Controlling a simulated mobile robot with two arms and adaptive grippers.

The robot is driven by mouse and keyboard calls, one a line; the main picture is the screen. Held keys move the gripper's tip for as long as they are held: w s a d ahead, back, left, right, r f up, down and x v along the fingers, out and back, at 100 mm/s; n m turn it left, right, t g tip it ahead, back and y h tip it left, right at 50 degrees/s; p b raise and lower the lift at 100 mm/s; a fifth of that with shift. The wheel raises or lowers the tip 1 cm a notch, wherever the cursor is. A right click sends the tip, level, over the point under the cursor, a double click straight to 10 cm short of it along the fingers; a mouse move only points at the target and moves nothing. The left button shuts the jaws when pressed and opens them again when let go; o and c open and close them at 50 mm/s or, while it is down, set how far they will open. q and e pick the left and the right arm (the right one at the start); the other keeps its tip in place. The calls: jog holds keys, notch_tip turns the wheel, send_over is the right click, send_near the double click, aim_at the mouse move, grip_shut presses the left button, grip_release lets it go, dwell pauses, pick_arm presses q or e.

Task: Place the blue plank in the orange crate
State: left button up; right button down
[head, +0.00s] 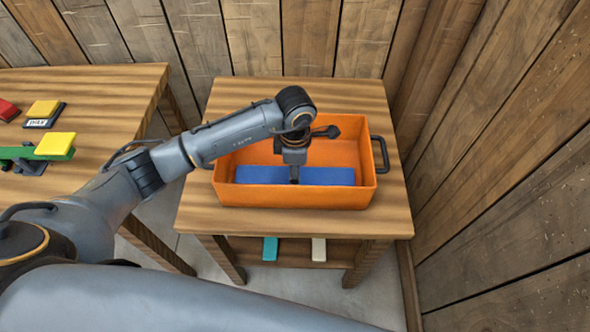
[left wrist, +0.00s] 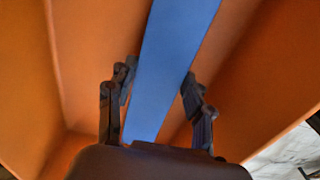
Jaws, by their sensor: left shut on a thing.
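The blue plank (head: 327,176) lies lengthwise inside the orange crate (head: 300,196), low down behind its front wall. The crate stands on a small wooden table. My left gripper (head: 294,178) reaches down into the crate and is shut on the middle of the plank. In the left wrist view the plank (left wrist: 170,60) runs between the two fingers of the gripper (left wrist: 158,95), with the orange crate walls (left wrist: 95,70) on both sides. Whether the plank touches the crate floor is hard to tell. My right gripper is not in view.
The crate has a dark handle (head: 381,158) on its right. A second table (head: 85,105) at left holds a red block (head: 7,109), yellow blocks (head: 43,108) and a green piece (head: 18,153). Wooden walls stand behind and at right. The small table's front strip (head: 300,223) is clear.

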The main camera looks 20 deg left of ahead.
pick_arm(q)
jog(key=shift+f, duration=0.2)
jog(key=o, duration=1.3)
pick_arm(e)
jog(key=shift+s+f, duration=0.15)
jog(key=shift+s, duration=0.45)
pick_arm(q)
jog(key=shift+r, duration=0.1)
jog(key=shift+r, duration=0.1)
notch_tip(320, 180, up, 12)
jog(key=shift+r+b, duration=0.1)
jog(key=shift+b, duration=0.7)
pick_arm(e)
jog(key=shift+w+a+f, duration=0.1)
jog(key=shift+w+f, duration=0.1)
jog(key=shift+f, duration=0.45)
pick_arm(q)
jog(key=shift+s, duration=0.1)
